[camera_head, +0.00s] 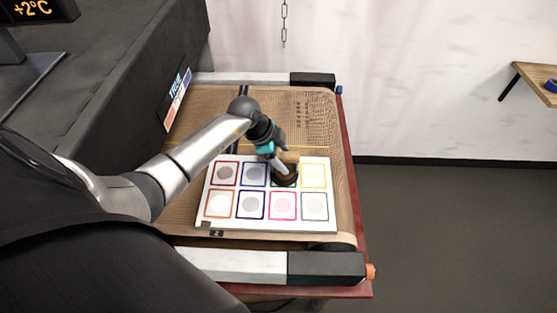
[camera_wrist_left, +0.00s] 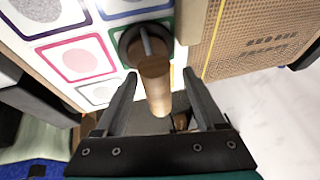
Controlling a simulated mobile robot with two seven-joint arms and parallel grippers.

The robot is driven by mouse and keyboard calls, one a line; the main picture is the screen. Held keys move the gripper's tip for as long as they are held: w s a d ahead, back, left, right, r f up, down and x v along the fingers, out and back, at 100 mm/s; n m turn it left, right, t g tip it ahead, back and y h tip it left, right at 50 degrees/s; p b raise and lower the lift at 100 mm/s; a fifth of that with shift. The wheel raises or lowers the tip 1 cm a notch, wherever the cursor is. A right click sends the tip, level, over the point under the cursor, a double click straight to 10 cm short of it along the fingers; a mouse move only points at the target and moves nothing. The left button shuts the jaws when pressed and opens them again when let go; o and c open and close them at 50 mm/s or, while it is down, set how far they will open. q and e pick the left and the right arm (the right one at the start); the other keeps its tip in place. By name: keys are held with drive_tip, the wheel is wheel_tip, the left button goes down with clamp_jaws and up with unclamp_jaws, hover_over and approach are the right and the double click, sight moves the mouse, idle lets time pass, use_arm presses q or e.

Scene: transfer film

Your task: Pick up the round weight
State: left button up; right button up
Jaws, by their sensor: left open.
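The round weight (camera_head: 287,180) has a dark round base and a tan-brown cylindrical upper part. It stands on the green-framed square of a white board (camera_head: 270,227) with two rows of coloured frames. My left gripper (camera_head: 277,163) is over the weight, partly covering it in the head view. In the left wrist view, the open fingers of this gripper (camera_wrist_left: 159,78) lie on either side of the brown cylinder (camera_wrist_left: 155,84), with gaps visible. The dark base (camera_wrist_left: 131,44) shows beyond the fingertips on the board. My right gripper is out of view.
The board lies on a brown woven surface (camera_head: 315,115) with metal-and-black rails at the far and near ends. A small colour strip panel (camera_head: 176,100) stands at the left. A wooden shelf (camera_head: 540,82) is on the far right wall. The floor to the right is clear.

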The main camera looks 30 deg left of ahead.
use_arm(q)
drive_tip(key=shift+d, duration=0.25)
drive_tip(key=shift+s, duration=0.1)
clamp_jaws()
idle(0.3)
idle(0.8)
